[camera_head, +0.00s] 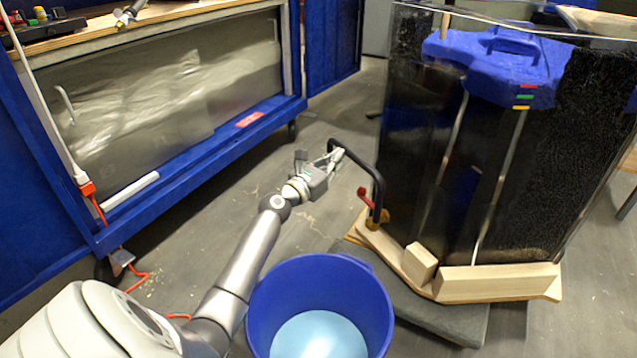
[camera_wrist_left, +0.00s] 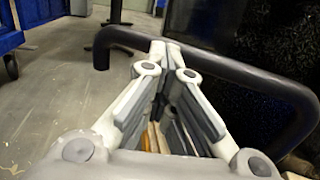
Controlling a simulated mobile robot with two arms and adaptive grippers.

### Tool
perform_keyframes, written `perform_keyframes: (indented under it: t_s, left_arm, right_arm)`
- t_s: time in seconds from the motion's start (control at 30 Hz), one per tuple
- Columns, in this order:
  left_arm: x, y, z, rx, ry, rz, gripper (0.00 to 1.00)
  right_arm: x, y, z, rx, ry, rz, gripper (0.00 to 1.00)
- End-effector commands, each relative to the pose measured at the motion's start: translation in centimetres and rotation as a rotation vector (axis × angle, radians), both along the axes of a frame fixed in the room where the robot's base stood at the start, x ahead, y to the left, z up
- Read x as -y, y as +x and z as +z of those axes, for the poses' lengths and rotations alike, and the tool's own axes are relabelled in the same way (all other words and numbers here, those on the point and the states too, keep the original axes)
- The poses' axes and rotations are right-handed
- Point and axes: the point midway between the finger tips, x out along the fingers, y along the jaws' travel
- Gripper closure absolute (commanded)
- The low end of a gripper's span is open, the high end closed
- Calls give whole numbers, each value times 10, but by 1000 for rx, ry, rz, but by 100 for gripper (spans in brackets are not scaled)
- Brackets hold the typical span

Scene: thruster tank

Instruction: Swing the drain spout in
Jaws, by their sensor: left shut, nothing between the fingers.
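The drain spout (camera_head: 372,168) is a black bent pipe at the tank's lower left corner. It rises from a brass fitting with a red lever (camera_head: 363,196) and its free end points left, towards my arm. My left gripper (camera_head: 338,153) is at the spout's free end, its fingers shut and empty. In the left wrist view the fingertips (camera_wrist_left: 172,46) come together at the pipe (camera_wrist_left: 240,75), which runs across behind them. Whether they touch it I cannot tell. The tank (camera_head: 440,150) is dark and clear-walled. My right gripper is out of view.
A blue bucket (camera_head: 262,300) stands on the floor below my left arm. Wooden blocks (camera_head: 490,280) edge the tank's base. A blue workbench frame (camera_head: 190,170) with a grey metal panel stands at the left. Floor is clear between bench and tank.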

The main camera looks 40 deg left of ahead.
Motion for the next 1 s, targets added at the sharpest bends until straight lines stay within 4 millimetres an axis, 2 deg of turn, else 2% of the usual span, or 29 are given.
perform_keyframes:
  t_s: [0.13,0.27,0.37,0.7,0.83,1.0]
  left_arm:
    - [0,1,3,5,0,3,100]
    - [0,-8,2,5,1,2,100]
    - [-1,-21,0,3,2,2,100]
    - [-1,-86,-6,0,-1,3,100]
    - [-1,-104,-6,1,0,2,100]
    - [-1,-118,-7,1,-1,2,100]
  right_arm:
    - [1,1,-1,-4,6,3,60]
    - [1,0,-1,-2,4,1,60]
    - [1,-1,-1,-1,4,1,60]
    - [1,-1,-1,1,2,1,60]
    - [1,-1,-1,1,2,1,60]
    - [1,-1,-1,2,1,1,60]
